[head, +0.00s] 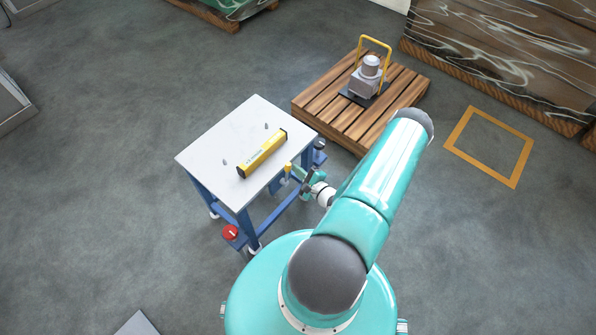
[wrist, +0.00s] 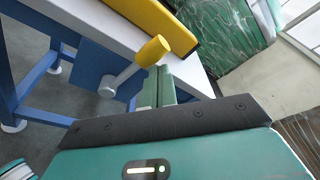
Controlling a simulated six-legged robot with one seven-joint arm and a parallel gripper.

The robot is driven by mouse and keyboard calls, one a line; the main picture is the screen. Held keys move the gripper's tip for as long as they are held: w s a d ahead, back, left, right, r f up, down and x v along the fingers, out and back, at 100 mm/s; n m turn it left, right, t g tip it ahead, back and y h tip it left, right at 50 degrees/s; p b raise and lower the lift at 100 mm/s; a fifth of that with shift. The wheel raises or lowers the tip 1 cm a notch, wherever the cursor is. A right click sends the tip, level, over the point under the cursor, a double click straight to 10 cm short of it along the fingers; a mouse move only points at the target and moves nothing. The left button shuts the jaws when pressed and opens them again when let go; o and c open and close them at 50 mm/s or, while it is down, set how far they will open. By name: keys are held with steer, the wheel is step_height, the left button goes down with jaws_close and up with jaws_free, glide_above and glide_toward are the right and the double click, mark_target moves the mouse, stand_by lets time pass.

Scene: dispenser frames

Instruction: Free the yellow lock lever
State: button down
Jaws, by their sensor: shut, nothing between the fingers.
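The lock lever (wrist: 152,51) has a yellow cylindrical knob on a grey rod, which runs down-left to a round pivot on the blue panel under the tabletop. The rod is tilted in the wrist view. In the head view the yellow knob (head: 288,168) shows small at the table's right edge. My gripper (head: 298,174) is beside it, at the table's side. In the wrist view my gripper's green fingers (wrist: 158,82) are shut together and empty, with their tips close to the knob. I cannot tell whether they touch it.
The white-topped table (head: 215,150) on blue legs carries a yellow bar (head: 262,155), close above the lever. A red button (head: 231,232) sits low at the table's front. A wooden pallet (head: 325,105) with a grey machine (head: 366,80) stands behind. Open floor lies left.

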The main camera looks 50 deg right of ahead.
steer(key=shift+a, duration=0.1)
steer(key=s+d, duration=0.2)
steer(key=s, duration=0.9)
steer(key=shift+s+f, duration=0.2)
steer(key=shift+s, duration=0.1)
